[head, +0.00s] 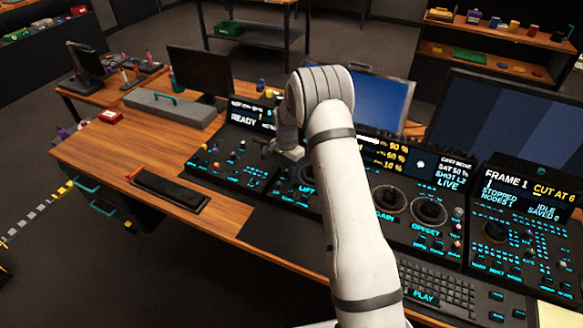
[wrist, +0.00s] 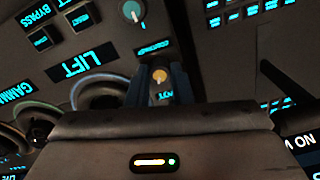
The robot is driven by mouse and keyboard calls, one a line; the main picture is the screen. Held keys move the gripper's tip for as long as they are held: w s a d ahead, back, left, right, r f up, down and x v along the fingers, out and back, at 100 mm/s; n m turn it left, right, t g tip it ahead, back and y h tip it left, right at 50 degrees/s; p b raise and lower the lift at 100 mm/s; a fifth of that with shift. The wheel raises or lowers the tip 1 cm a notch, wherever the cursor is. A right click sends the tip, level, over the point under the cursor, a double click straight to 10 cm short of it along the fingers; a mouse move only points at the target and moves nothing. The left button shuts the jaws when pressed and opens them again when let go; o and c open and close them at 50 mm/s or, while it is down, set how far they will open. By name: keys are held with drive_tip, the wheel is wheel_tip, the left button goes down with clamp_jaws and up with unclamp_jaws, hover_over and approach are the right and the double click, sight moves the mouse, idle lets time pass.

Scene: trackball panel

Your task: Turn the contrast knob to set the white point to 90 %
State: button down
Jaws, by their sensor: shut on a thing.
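In the wrist view a small knob with an orange-yellow cap (wrist: 160,76) sits between the two dark fingers of my gripper (wrist: 160,86), which are shut on it. A small label that seems to read CONTRAST is just beyond the knob. In the head view my gripper (head: 272,150) is down at the panel, left of my arm; the knob is too hidden there to make out. The screen (head: 388,152) shows yellow values 90 %, 60 % and 10 %; their names are hidden behind my arm.
A pale knob with a teal mark (wrist: 132,11) stands near the held one. Other trackballs (head: 430,210) and a keyboard (head: 435,290) lie further right. The wooden desk (head: 110,155) has free room at left.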

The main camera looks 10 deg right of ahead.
drive_tip(key=shift+s+a+f, duration=0.1)
drive_tip(key=shift+s+f, duration=0.1)
drive_tip(key=shift+s, duration=0.05)
drive_tip(key=c, duration=1.6)
unclamp_jaws()
drive_tip(key=o, duration=0.3)
drive_tip(key=shift+w+r, duration=0.1)
drive_tip(key=shift+r, duration=0.05)
drive_tip(key=shift+r, duration=0.1)
drive_tip(key=shift+r, duration=0.25)
drive_tip(key=shift+r+b, duration=0.65)
drive_tip(key=shift+r, duration=2.9)
